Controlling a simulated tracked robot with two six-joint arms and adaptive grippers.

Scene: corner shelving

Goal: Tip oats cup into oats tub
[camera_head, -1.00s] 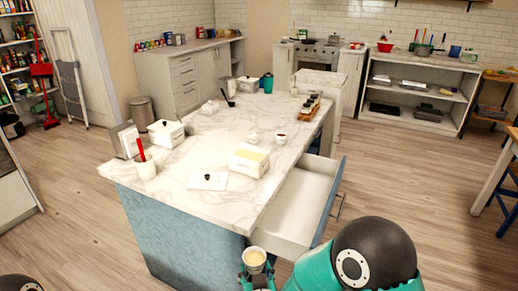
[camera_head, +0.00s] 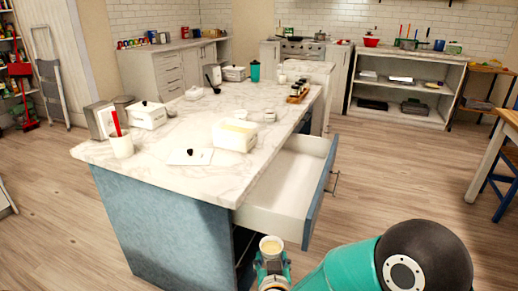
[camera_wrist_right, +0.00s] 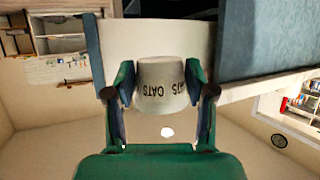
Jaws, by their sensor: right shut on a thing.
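My right gripper (camera_head: 272,268) is shut on the oats cup (camera_head: 271,246), in front of the open drawer. The cup is pale and upright, with a light filling at its mouth. In the right wrist view the cup (camera_wrist_right: 161,88) sits between the two fingers of the gripper (camera_wrist_right: 161,95), and the word OATS on it appears upside down. An open white tub (camera_head: 233,138) with a pale filling stands on the island counter; its label is too small to read. A flat white lid with a dark knob (camera_head: 190,156) lies left of it. My left gripper is out of view.
The marble-topped island (camera_head: 175,120) has a white drawer (camera_head: 290,185) pulled out on its right side, between my right gripper and the tub. A holder with a red-handled utensil (camera_head: 121,145), a lidded white tub (camera_head: 147,116) and small jars (camera_head: 298,92) stand on the counter.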

